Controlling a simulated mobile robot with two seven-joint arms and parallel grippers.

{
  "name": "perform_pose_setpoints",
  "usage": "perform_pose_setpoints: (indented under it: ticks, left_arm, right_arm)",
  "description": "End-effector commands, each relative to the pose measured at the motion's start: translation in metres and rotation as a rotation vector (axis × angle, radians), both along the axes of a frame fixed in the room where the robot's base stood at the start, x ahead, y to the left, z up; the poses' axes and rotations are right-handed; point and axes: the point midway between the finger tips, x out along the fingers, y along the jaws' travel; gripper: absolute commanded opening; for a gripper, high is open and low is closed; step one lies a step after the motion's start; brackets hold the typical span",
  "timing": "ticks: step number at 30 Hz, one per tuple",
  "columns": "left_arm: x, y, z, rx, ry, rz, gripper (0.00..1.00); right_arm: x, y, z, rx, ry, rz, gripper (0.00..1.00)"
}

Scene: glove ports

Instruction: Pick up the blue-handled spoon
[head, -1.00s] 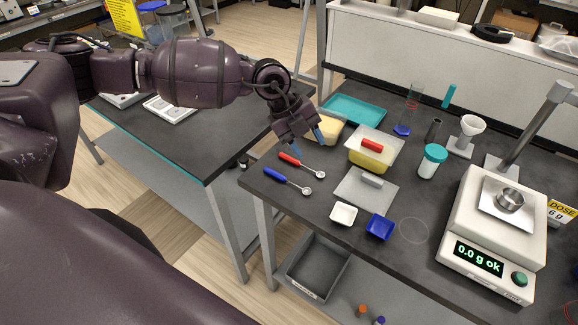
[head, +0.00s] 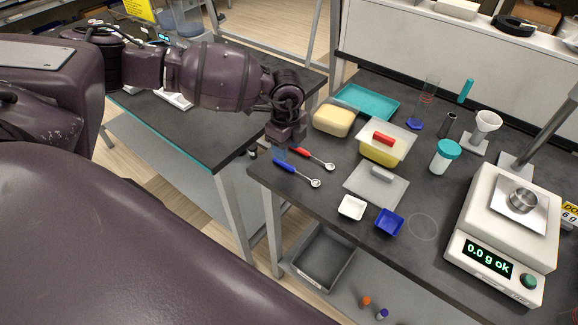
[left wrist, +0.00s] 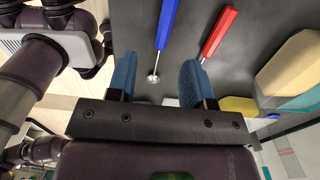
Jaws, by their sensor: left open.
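The blue-handled spoon (head: 299,173) lies on the dark bench near its left edge, its metal bowl toward the right. In the left wrist view the spoon (left wrist: 166,24) lies between the lines of the two fingers. A red-handled spoon (head: 308,156) lies just behind it and shows right of it in the wrist view (left wrist: 217,33). My left gripper (head: 280,154) is open and empty, with blue fingers, close to the handle ends of both spoons. It also shows in the wrist view (left wrist: 158,62). Its exact height above the bench is unclear. My right gripper is out of view.
A pale yellow block (head: 334,119), teal tray (head: 366,99), yellow container with a red piece (head: 381,152) and grey lidded plate (head: 376,188) stand nearby. White (head: 352,207) and blue (head: 389,222) dishes are in front. A scale (head: 500,232) stands right.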

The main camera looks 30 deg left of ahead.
Motion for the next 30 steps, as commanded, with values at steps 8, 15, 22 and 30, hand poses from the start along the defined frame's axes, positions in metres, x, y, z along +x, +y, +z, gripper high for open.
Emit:
perform_pose_setpoints:
  ticks: [8, 15, 22, 30]
  left_arm:
    - [0.001, -0.002, -0.024, -0.001, 0.001, -0.002, 0.47]
    - [0.003, -0.004, -0.056, 0.0, 0.001, 0.0, 0.47]
    - [0.004, -0.004, -0.064, -0.001, -0.001, -0.001, 0.47]
    - [0.003, -0.004, -0.064, -0.001, -0.001, -0.001, 0.24]
  right_arm:
    - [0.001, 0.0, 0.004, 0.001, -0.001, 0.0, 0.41]
    - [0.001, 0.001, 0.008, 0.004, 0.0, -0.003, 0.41]
    - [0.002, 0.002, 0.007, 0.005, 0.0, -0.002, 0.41]
    - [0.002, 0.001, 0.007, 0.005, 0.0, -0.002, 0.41]
